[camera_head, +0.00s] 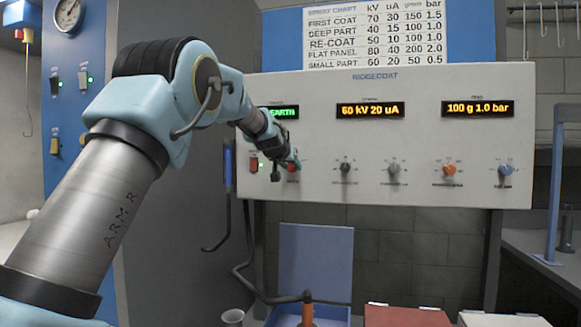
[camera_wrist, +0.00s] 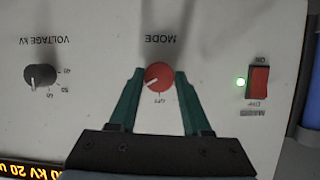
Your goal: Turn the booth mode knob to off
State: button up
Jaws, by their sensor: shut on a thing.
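The red mode knob (camera_wrist: 158,76) sits on the white control panel under the upside-down label MODE in the wrist view. A small OFF label is printed beside it, and its white mark seems to point to the left of that label. My gripper (camera_wrist: 158,73) has its two green fingers on either side of the knob and is shut on it. In the head view the red knob (camera_head: 293,167) is partly hidden by my gripper (camera_head: 289,161) at the panel's left part. The green display (camera_head: 284,112) above reads EARTH, its left end hidden by my arm.
A red main switch (camera_wrist: 258,83) with a lit green lamp is beside the mode knob. The black voltage knob (camera_wrist: 40,76) is on the other side. A hook (camera_head: 216,240) hangs below the panel.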

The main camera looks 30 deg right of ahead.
jog(key=shift+w+f+b, duration=0.1)
jog(key=shift+b, duration=0.4)
grip_shut()
jog(key=shift+a+f+n+g+h+b, duration=0.2)
jog(key=shift+n+g+h+b, duration=0.25)
jog(key=shift+n+b, duration=0.6)
jog(key=n+b, duration=0.1)
jog(key=b, duration=0.1)
jog(key=n+h+b, duration=0.1)
jog(key=b, duration=0.1)
jog(key=shift+w+f+g+h+b, duration=0.15)
jog(key=shift+g+h+b, duration=0.1)
jog(key=shift+g+b, duration=0.15)
jog(key=n+h+b, duration=0.1)
jog(key=n+b, duration=0.2)
jog(key=b, duration=0.1)
jog(key=shift+g+h+b, duration=0.25)
jog(key=shift+h+b, duration=0.15)
jog(key=shift+n+b, duration=0.55)
jog(key=shift+r+h, duration=0.2)
jog(key=shift+h, duration=0.1)
jog(key=o, duration=1.2)
grip_release()
